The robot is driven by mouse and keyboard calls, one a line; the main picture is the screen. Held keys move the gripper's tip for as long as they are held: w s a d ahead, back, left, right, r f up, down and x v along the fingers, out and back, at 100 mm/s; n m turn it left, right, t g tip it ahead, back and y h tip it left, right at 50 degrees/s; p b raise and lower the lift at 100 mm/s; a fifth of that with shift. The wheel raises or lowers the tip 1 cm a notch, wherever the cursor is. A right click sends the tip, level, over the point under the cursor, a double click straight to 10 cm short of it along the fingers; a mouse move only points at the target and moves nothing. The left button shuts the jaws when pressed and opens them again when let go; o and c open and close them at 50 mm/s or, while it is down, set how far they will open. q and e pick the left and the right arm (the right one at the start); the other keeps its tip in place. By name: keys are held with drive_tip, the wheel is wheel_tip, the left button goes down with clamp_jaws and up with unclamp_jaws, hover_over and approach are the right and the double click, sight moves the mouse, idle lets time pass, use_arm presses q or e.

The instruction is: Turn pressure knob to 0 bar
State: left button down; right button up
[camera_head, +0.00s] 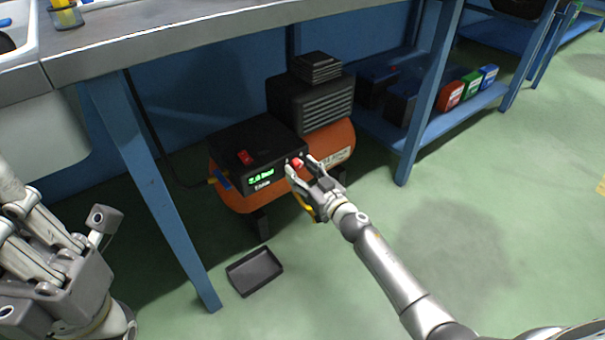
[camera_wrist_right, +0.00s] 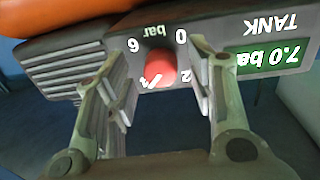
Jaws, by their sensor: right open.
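The red pressure knob (camera_head: 297,163) is on the front of the black control box (camera_head: 262,150) of an orange compressor. In the right wrist view the knob (camera_wrist_right: 161,66) sits between the fingers of my right gripper (camera_wrist_right: 158,62), with gaps visible at both sides. The fingers are open around it. The dial marks 0, 2 and 6 show upside down; a white mark lies at the knob's lower edge, partly unclear. The green tank display (camera_wrist_right: 268,60) seems to read about 7.0 bar. My left gripper (camera_head: 88,245) is at the far left, away from the compressor.
A blue table leg (camera_head: 165,205) stands left of the compressor. A small black tray (camera_head: 255,271) lies on the floor in front. Red, green and blue containers (camera_head: 470,84) stand on a low shelf at right. The green floor at right is clear.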

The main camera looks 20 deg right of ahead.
drive_tip(key=c, duration=1)
drive_tip(key=shift+c, duration=0.2)
